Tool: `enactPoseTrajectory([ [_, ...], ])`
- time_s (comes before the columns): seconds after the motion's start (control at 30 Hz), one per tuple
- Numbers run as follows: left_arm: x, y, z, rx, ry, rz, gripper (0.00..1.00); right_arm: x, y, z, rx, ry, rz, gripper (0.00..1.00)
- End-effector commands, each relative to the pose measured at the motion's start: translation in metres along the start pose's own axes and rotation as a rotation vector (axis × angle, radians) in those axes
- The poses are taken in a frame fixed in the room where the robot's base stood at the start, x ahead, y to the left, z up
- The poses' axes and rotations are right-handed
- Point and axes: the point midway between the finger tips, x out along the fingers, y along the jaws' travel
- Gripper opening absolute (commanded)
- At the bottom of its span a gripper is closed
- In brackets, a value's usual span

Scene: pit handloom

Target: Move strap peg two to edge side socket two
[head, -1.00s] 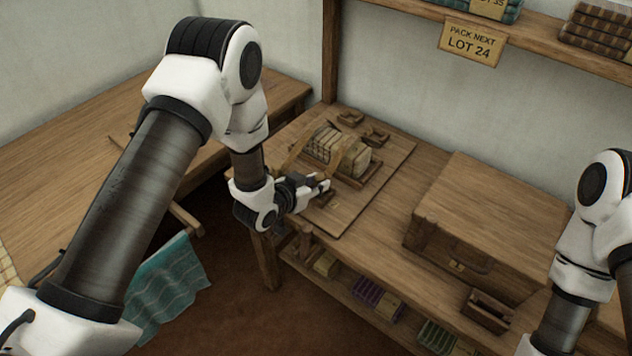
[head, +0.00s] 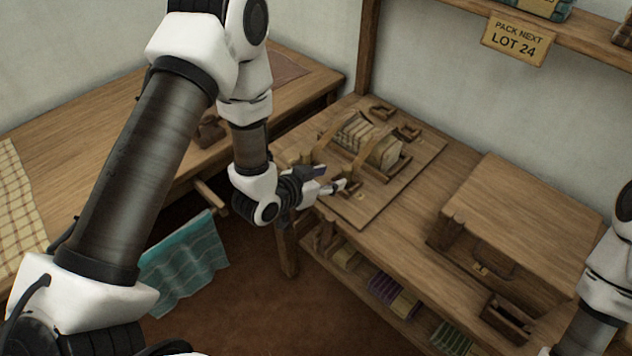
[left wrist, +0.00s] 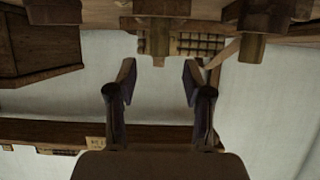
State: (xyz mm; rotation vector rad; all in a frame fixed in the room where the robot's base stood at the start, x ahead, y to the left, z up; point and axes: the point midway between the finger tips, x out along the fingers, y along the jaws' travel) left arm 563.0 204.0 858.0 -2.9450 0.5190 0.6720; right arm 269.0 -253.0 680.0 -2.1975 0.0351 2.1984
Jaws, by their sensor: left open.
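A board (head: 400,182) on the wooden bench carries a bundle of pale cards (head: 372,140) with two tan straps (head: 331,128) running down its near side. My left gripper (head: 341,187) is open at the board's front left edge, below the straps. In the left wrist view, which is upside down, the open fingers (left wrist: 154,82) have nothing between them. Two wooden pegs or posts, one at centre (left wrist: 157,42) and one to its right (left wrist: 252,48), stand beyond the fingertips, apart from them. I cannot tell which is strap peg two. Edge side socket two cannot be made out. My right gripper is out of view.
Two small wooden pieces (head: 382,112) sit at the board's back. A large wooden box (head: 505,215) stands right of the board, with a small open box (head: 507,315) in front. Coloured bundles (head: 392,295) lie on the shelf below. A teal cloth (head: 188,262) hangs left.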

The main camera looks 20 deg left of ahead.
Motion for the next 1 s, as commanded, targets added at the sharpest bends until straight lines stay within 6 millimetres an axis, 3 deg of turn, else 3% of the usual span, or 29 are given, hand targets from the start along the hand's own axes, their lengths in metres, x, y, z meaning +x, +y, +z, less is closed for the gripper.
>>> enactPoseTrajectory([
  [0.2,-0.046,-0.001,0.001,-0.003,-0.001,-0.002,0.51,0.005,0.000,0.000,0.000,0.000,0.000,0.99],
  [0.43,-0.057,0.000,0.001,0.000,-0.002,0.001,0.51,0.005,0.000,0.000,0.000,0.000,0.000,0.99],
  [0.5,-0.057,0.002,0.012,-0.009,-0.038,-0.001,0.51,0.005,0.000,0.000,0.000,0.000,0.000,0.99],
  [0.57,-0.057,0.004,0.038,-0.034,-0.121,-0.006,0.51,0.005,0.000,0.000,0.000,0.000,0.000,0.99],
  [0.67,-0.069,0.014,0.108,-0.103,-0.354,-0.030,0.51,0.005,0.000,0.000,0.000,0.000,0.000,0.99],
  [0.8,-0.119,0.035,0.221,-0.235,-0.771,-0.107,0.51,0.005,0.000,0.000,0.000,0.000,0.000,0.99],
  [0.83,-0.134,0.039,0.240,-0.262,-0.854,-0.128,0.51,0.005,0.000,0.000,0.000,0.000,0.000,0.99],
  [0.9,-0.163,0.049,0.273,-0.311,-1.002,-0.173,0.51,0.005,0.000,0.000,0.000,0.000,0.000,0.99],
  [1.0,-0.184,0.055,0.292,-0.347,-1.103,-0.210,0.51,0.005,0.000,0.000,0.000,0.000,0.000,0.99],
])
